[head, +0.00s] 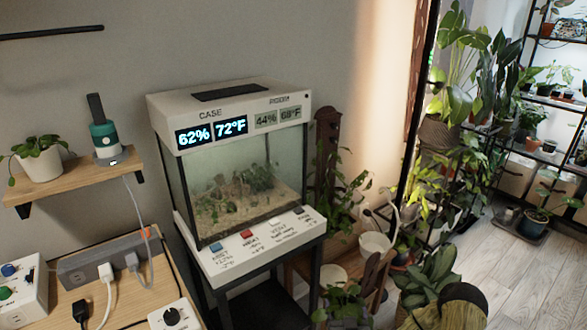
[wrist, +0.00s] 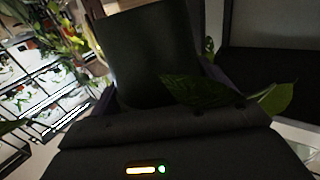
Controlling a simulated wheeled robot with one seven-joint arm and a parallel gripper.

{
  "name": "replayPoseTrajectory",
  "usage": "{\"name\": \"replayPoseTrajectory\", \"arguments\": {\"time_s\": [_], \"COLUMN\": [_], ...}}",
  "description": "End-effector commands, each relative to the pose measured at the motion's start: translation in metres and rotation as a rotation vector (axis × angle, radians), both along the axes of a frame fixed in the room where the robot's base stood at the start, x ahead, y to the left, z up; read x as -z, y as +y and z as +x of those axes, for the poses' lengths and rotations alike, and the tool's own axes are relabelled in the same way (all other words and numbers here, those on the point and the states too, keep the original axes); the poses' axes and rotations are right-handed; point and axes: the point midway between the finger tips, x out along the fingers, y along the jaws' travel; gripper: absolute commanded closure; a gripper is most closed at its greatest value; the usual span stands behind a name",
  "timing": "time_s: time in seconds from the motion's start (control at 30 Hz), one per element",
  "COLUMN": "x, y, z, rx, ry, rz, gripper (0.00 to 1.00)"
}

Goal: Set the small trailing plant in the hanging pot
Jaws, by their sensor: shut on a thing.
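My gripper (wrist: 158,98) shows only in the wrist view. It is shut on a dark, smooth-sided pot (wrist: 145,50), which fills the upper middle of that view. A few green leaves (wrist: 198,90) hang in front of the pot and to its right; this appears to be the small trailing plant. The pot's rim and most of its foliage are out of view. In the head view, a white pot (head: 375,243) with a pale arched handle above it stands right of the glass case; it looks like the hanging pot, but what supports it is hidden.
A lit glass case (head: 240,185) stands in the middle on a dark stand. A wall shelf (head: 75,180) holds a white potted plant (head: 40,160) and a teal device (head: 103,140). Leafy plants crowd the right side. Wooden floor (head: 520,275) is clear at lower right.

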Motion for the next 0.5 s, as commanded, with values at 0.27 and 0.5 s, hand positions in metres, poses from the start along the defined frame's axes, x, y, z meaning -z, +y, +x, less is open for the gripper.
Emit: {"name": "replayPoseTrajectory", "arguments": {"time_s": [0.27, 0.5], "x": [-0.064, -0.110], "y": [0.000, 0.000], "z": [-0.006, -0.011], "rx": [0.000, 0.001], "ry": [-0.001, -0.001], "rz": [0.001, 0.000], "gripper": [0.46, 0.46]}}
